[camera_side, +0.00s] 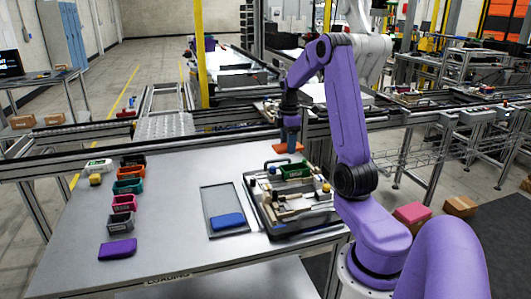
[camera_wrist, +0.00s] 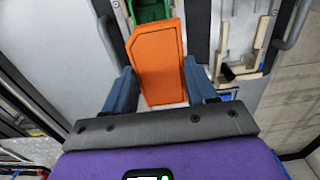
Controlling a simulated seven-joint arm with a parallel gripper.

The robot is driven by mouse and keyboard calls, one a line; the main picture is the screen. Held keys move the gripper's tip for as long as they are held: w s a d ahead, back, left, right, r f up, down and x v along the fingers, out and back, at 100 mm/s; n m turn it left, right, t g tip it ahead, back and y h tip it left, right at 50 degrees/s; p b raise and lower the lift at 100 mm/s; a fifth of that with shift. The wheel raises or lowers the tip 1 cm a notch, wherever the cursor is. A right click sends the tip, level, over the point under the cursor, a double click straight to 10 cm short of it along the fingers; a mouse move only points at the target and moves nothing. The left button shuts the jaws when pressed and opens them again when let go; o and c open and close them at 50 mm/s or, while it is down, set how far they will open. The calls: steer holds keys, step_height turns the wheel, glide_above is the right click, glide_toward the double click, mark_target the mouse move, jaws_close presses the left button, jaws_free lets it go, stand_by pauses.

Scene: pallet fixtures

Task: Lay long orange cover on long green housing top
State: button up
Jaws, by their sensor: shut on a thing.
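The orange cover (camera_wrist: 158,62) is a flat, long piece between the two blue-grey fingers of my gripper (camera_wrist: 160,88) in the wrist view. In the side view my gripper (camera_side: 290,133) points down and holds the cover (camera_side: 288,148) above the far edge of the fixture pallet. The green housing (camera_side: 295,170) sits in the pallet at its far side, apart from the cover. In the wrist view the green housing (camera_wrist: 148,10) shows only partly at the top edge, partly hidden behind the cover.
The dark fixture pallet (camera_side: 290,228) with handles carries several pale fixture parts. Left of it lies a grey tray (camera_side: 212,196) with a blue cover (camera_side: 228,221). Several small housings, such as a teal one (camera_side: 128,186), and a purple cover (camera_side: 117,249) stand at the table's left.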

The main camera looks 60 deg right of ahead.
steer(key=s+d, duration=0.2)
steer(key=shift+d, duration=0.3)
steer(key=shift+f, duration=3)
steer(key=shift+f, duration=0.8)
steer(key=o, duration=1.1)
steer(key=shift+w+r, duration=0.1)
step_height(320, 180, up, 17)
steer(key=shift+r, duration=0.15)
